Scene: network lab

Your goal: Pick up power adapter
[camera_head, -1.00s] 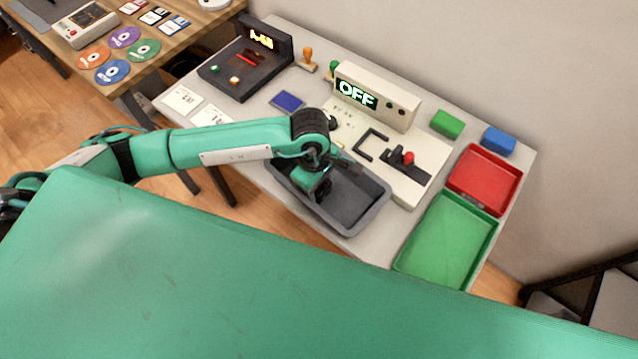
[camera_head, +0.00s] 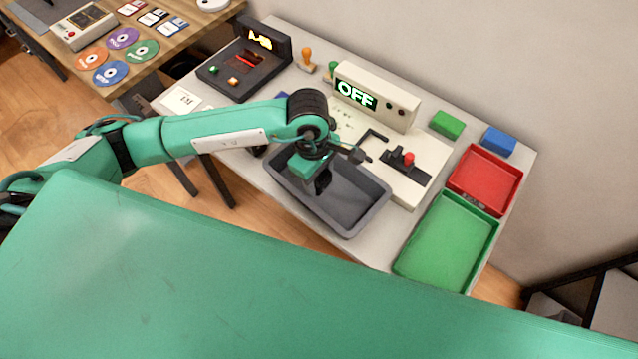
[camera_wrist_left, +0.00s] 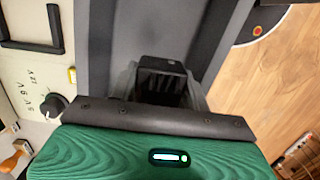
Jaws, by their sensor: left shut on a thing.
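The power adapter (camera_wrist_left: 160,72) is a small black block, seen in the left wrist view between the fingers of my left gripper (camera_wrist_left: 165,95). In the head view my left gripper (camera_head: 318,170) points down over the grey tray (camera_head: 375,213) and is shut on the adapter (camera_head: 323,184). The adapter appears to hang above the tray floor. Its upper part is hidden by the gripper. My right gripper is not in view.
A beige device with an "OFF" display (camera_head: 374,97) stands behind the tray, with a dark bracket and red-knobbed lever (camera_head: 408,158). A green tray (camera_head: 446,240) and a red tray (camera_head: 484,180) lie to the right. A dark console (camera_head: 245,68) is at back left.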

